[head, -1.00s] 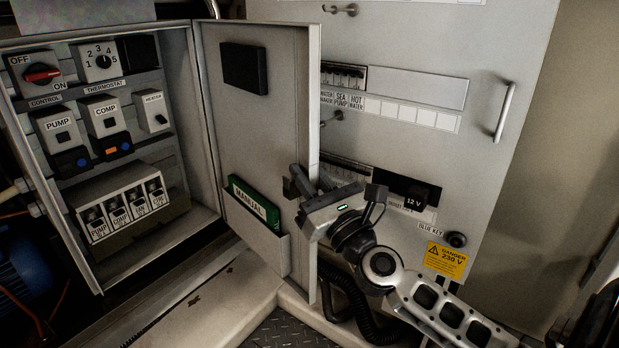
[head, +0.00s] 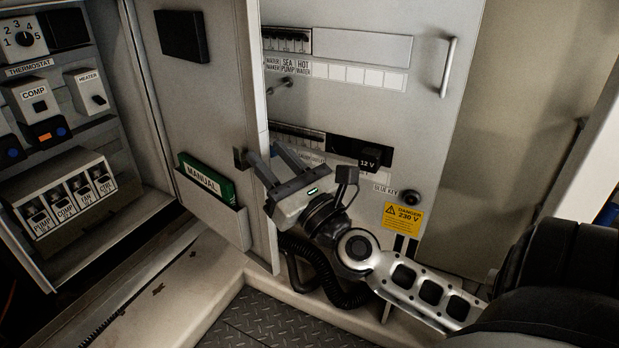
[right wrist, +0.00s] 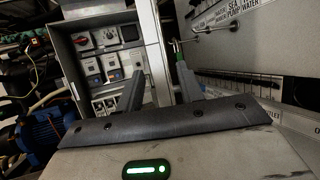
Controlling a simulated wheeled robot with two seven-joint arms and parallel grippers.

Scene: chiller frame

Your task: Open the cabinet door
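The grey cabinet door (head: 205,110) stands wide open on the right side of the control cabinet (head: 60,260). A green manual (head: 206,180) sits in a pocket on its inner face. My right gripper (head: 262,152) is at the door's free edge in the head view. Its two fingers are apart, one on the inner-face side, the other past the edge; I cannot tell whether either touches. In the right wrist view, the open fingers (right wrist: 160,88) point toward the door and cabinet, with nothing clamped. My left gripper is not in view.
A grey wall panel (head: 340,100) with switches, a metal handle (head: 448,68) and a yellow danger label (head: 402,217) stands right of the door. A black corrugated hose (head: 318,272) runs low behind my right arm. A light ledge (head: 130,295) lies below the cabinet.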

